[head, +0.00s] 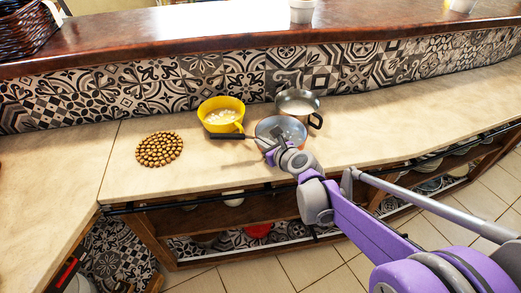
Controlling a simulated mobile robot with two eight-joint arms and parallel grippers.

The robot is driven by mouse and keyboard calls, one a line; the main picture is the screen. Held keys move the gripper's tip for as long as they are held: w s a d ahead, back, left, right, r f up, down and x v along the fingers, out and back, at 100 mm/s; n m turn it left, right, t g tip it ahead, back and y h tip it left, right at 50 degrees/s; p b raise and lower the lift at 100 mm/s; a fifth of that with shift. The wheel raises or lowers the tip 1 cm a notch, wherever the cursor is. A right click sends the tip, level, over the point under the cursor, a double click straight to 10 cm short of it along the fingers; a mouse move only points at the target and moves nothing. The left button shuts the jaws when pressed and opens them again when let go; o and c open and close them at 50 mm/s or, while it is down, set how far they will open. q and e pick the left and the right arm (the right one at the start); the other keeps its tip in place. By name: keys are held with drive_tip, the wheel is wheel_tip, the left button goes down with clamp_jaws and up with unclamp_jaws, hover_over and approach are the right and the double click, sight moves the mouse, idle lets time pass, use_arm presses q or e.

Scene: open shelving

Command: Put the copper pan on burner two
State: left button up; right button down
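A round pan (288,124) with a grey-blue inside and a dark handle (228,136) pointing left sits on the pale counter. Its rim looks brownish, but I cannot be sure it is the copper pan. My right gripper (267,147) is at the pan's near left side, over or beside its rim. I cannot tell whether it touches the pan or whether its small dark fingers are open or shut. My purple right arm hides part of the pan's near side. No marked burner is clear in this view. My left gripper is not in view.
A yellow pot (222,112) with pale contents and a steel pot (297,104) stand close behind the pan. A round brown beaded trivet (159,149) lies to the left. The counter (400,122) is clear to the right. A raised wooden ledge (180,32) runs behind.

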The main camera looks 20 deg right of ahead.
sight(261, 150)
drive_tip(key=shift+w+f+b, duration=0.1)
drive_tip(key=shift+f+b, duration=0.2)
drive_tip(key=shift+f, duration=1.85)
drive_tip(key=shift+f, duration=0.1)
drive_tip(key=c, duration=1.5)
unclamp_jaws()
drive_tip(key=shift+f, duration=0.1)
drive_tip(key=o, duration=0.4)
